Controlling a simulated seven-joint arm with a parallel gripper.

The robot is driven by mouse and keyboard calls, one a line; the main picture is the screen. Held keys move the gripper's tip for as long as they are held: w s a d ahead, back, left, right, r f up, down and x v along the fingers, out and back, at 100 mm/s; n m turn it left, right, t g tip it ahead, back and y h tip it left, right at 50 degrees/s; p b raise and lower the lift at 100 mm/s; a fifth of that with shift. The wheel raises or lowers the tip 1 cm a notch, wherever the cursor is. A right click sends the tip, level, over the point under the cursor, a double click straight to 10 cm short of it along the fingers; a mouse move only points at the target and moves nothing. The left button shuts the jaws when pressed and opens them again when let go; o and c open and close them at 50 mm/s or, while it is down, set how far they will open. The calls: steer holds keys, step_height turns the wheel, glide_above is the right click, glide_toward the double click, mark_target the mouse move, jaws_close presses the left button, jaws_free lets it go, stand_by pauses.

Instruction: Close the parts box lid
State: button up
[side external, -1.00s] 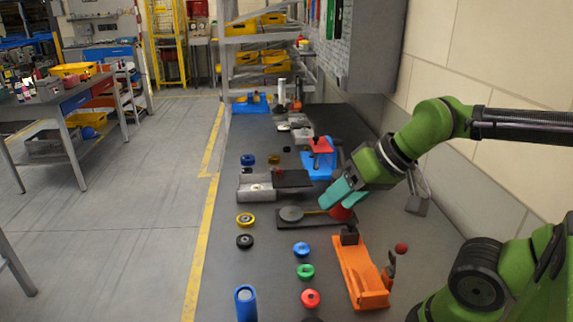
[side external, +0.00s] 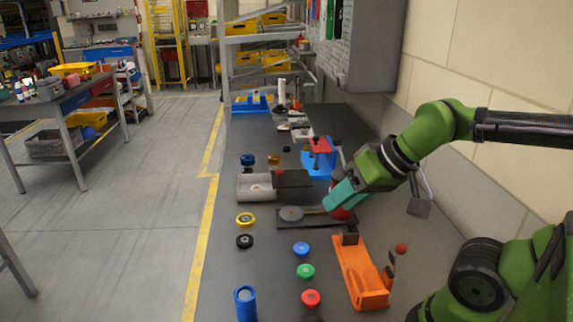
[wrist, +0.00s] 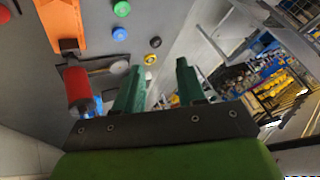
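The parts box (side external: 257,195) is a small grey open-topped box in the middle of the bench in the side view. A small pale item lies inside it. A dark flat lid panel (side external: 294,180) extends to its right, with a small red knob near the box's inner edge; the box top is uncovered. My gripper (side external: 330,205) is above the bench to the right of the box, apart from it. In the wrist view my gripper (wrist: 158,75) has its two green fingers apart with nothing between them. I cannot make out the box in the wrist view.
A dark fixture with a grey disc (side external: 291,213) and a red handle (wrist: 78,88) lies below my gripper. An orange fixture (side external: 358,270) is nearer. A blue-and-red fixture (side external: 319,160) stands behind. Several coloured round parts lie left, including a yellow ring (side external: 245,219).

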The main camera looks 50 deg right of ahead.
steer(key=shift+m+g+h, duration=0.4)
steer(key=shift+m+g, duration=0.4)
steer(key=w+d+f, duration=0.1)
steer(key=w, duration=0.1)
steer(key=w+d+f, duration=0.1)
steer(key=w+d, duration=0.1)
steer(key=shift+d+f, duration=0.15)
steer(key=shift+d, duration=0.15)
jaws_close()
steer(key=m+t+h, duration=0.1)
steer(key=m+h, duration=0.1)
steer(key=m, duration=0.2)
glide_above(289, 180)
step_height(289, 180, down, 15)
steer(key=shift+r, duration=0.1)
